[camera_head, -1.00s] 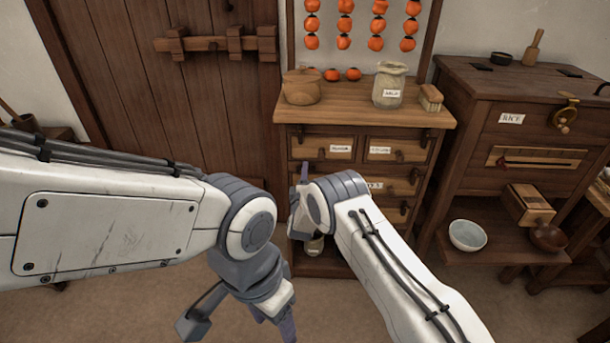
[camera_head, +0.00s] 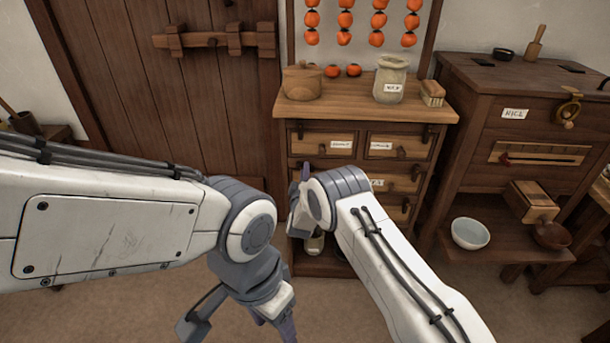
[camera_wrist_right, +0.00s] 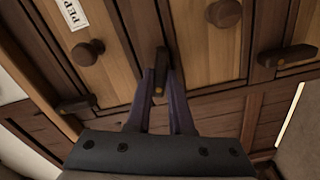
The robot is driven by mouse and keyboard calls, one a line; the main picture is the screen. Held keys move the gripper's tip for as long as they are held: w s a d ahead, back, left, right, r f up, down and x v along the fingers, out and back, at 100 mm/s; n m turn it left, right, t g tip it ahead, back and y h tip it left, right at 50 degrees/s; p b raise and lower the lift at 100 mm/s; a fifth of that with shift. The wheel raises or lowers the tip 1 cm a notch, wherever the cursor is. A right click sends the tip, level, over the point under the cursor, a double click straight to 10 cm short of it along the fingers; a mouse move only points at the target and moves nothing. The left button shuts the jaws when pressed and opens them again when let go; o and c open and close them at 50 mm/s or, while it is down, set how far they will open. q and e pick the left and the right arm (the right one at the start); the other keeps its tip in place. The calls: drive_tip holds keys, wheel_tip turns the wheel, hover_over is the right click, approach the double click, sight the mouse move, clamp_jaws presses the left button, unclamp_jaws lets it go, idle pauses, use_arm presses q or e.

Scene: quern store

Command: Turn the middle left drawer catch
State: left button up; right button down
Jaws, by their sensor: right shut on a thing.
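My right gripper (camera_head: 304,172) is at the left front of the small drawer cabinet (camera_head: 365,107). In the right wrist view its two fingers (camera_wrist_right: 160,93) are closed around a dark wooden drawer catch (camera_wrist_right: 160,62). The catch lies along the dark strip between two drawer fronts, while the other catches in that view, one at left (camera_wrist_right: 76,103) and one at right (camera_wrist_right: 287,56), lie crosswise. In the head view my forearm and wrist hide the held catch. My left gripper (camera_head: 240,325) hangs low in front of the floor, its fingers spread and empty.
Round knobs (camera_wrist_right: 88,52) and (camera_wrist_right: 224,12) stick out near the held catch. A wooden pot (camera_head: 302,83) and labelled jar (camera_head: 390,80) stand on the cabinet top. A rice chest (camera_head: 520,105) and bowl (camera_head: 470,233) are at right. The floor before the cabinet is clear.

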drive_tip(key=shift+a+f+m+b, duration=0.25)
drive_tip(key=shift+m+b, duration=0.9)
drive_tip(key=shift+m, duration=1.15)
drive_tip(key=shift+a+f+m+b, duration=0.2)
drive_tip(key=shift+m+b, duration=0.95)
drive_tip(key=shift+m, duration=1.15)
drive_tip(key=shift+a+f+m+b, duration=0.2)
drive_tip(key=shift+m+b, duration=0.95)
drive_tip(key=shift+m, duration=1.15)
drive_tip(key=shift+a+r, duration=0.1)
drive_tip(key=c, duration=0.8)
unclamp_jaws()
drive_tip(key=s+p, duration=0.1)
drive_tip(key=s, duration=0.9)
drive_tip(key=shift+s+a+p, duration=0.25)
drive_tip(key=shift+p, duration=0.05)
